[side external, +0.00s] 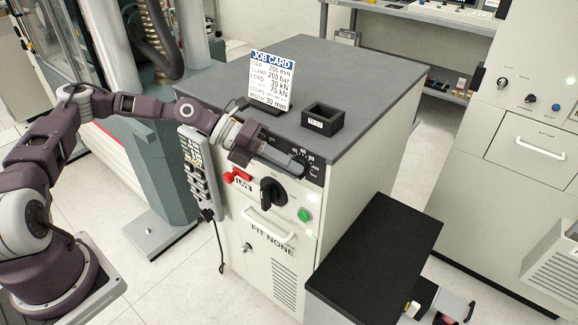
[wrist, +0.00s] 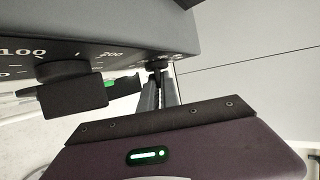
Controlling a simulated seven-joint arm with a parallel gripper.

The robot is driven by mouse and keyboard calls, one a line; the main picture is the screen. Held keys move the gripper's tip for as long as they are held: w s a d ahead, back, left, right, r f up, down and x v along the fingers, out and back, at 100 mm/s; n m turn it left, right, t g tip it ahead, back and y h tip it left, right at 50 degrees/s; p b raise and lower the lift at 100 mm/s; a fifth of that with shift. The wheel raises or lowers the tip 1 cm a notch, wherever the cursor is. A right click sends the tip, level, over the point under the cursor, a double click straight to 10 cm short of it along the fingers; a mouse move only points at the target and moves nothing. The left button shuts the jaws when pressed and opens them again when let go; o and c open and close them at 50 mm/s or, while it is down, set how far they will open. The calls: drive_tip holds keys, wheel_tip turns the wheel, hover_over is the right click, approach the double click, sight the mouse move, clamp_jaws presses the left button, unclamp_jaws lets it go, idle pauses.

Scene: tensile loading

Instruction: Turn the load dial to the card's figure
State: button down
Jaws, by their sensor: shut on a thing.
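The white job card (side external: 271,80) with a blue header stands on the cabinet's grey top; its LOAD line appears to read 30 kN. My gripper (side external: 298,167) reaches across the upper front panel from the left. In the wrist view, its fingers (wrist: 159,88) are shut on a small dark knob (wrist: 156,66), which I take to be the load dial. In the side view the gripper hides that dial, and only part of its printed scale (side external: 305,154) shows. The dial's pointer and exact setting cannot be read.
A large black knob (side external: 272,193) sits just below my gripper and looms close in the wrist view (wrist: 72,88). A red knob (side external: 237,176), green button (side external: 304,214) and handset (side external: 197,168) are nearby. A black tray (side external: 324,118) is on top. A dark-topped box (side external: 378,250) stands lower right.

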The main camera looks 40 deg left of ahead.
drive_tip(key=shift+d, duration=0.1)
drive_tip(key=c, duration=1.6)
unclamp_jaws()
drive_tip(key=r, duration=0.2)
drive_tip(key=s+a+r, duration=0.1)
drive_tip(key=r, duration=0.2)
drive_tip(key=a+r, duration=0.1)
drive_tip(key=r, duration=0.2)
drive_tip(key=shift+s+a+r, duration=0.15)
drive_tip(key=shift+a+r, duration=0.05)
drive_tip(key=shift+a, duration=0.05)
